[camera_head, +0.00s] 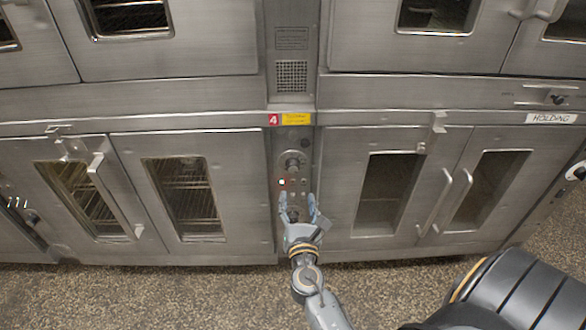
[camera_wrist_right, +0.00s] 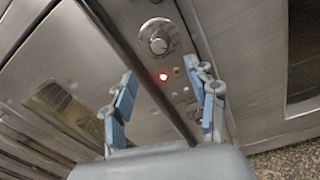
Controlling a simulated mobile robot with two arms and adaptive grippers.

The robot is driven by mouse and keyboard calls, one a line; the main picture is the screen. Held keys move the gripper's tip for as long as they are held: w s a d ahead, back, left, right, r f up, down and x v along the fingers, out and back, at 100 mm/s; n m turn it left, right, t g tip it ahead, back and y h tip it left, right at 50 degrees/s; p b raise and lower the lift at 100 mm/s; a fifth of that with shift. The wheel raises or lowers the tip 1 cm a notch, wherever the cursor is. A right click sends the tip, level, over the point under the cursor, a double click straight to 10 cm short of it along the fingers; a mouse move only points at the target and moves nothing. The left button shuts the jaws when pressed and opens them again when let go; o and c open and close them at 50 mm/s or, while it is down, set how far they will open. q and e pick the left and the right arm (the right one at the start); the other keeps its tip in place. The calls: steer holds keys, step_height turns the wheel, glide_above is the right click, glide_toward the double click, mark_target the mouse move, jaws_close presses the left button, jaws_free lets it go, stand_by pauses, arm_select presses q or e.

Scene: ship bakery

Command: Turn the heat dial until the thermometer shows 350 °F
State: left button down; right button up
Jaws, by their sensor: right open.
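A round heat dial (camera_head: 292,163) sits on the narrow metal control panel between the oven doors. In the right wrist view the dial (camera_wrist_right: 158,43) shows as a silver knob with a marked ring, above a lit red lamp (camera_wrist_right: 163,77). My right gripper (camera_head: 298,199) is open in front of the lower part of this panel, below the dial. Its two blue-grey fingers are spread and empty in the wrist view (camera_wrist_right: 164,78), with the dial beyond their tips. I cannot make out a thermometer or any temperature reading. My left gripper is out of view.
Steel oven doors with windows and handles (camera_head: 98,165) flank the panel. On the right, door handles (camera_head: 460,202) stick out below a HOLDING label (camera_head: 551,118). The speckled floor (camera_head: 150,295) in front is clear.

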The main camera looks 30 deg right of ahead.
mark_target(294, 169)
steer(key=x, duration=1.1)
steer(key=shift+w+d, duration=0.2)
steer(key=shift+w, duration=0.2)
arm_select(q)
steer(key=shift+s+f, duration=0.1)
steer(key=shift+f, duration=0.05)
arm_select(e)
steer(key=c, duration=1.2)
steer(key=shift+o, duration=0.2)
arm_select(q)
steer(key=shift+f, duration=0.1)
